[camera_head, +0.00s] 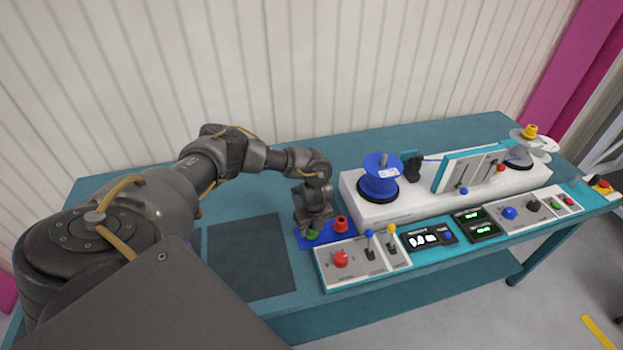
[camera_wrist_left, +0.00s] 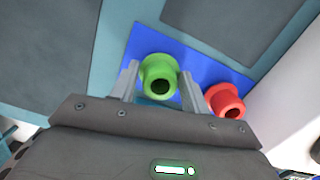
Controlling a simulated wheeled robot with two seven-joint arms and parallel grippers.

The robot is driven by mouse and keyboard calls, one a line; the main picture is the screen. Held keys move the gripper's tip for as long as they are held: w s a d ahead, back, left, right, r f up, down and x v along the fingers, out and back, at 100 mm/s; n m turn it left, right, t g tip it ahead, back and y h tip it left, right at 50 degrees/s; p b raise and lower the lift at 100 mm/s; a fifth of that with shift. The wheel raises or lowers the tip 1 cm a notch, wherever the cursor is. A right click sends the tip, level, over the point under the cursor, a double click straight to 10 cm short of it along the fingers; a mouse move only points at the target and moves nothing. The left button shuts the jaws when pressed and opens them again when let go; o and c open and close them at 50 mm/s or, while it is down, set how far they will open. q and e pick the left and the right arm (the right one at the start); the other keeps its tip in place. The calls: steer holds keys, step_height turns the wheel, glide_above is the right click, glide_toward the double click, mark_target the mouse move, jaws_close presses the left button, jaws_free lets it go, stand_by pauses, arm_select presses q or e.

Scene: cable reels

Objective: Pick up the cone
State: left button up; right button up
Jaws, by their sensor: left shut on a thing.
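A green cone (camera_wrist_left: 159,76) with a dark round hole on top is between the fingers of my left gripper (camera_wrist_left: 160,88) in the left wrist view. The fingers are shut on it. In the head view my left gripper (camera_head: 312,228) points down over a blue mat (camera_head: 325,241), and the green cone (camera_head: 312,235) shows only in part beneath it. A red cone (camera_head: 341,224) stands on the mat just right of the gripper; it also shows in the left wrist view (camera_wrist_left: 225,101). I cannot tell whether the green cone touches the mat. My right gripper is not in view.
A dark flat pad (camera_head: 250,258) lies left of the blue mat on the teal table (camera_head: 300,148). A white block (camera_head: 420,200) with a blue reel (camera_head: 379,178) stands to the right. A control panel (camera_head: 345,262) with knobs and levers is in front.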

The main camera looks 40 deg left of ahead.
arm_select(q)
steer(key=shift+r+b, duration=0.45)
steer(key=shift+r, duration=0.15)
steer(key=shift+w+r+b, duration=0.1)
steer(key=shift+r+b, duration=0.35)
steer(key=shift+r, duration=0.15)
steer(key=s+d+r+p, duration=0.1)
steer(key=s+d+r, duration=0.4)
steer(key=s+r, duration=0.5)
steer(key=shift+s+r, duration=0.3)
steer(key=shift+s, duration=1.35)
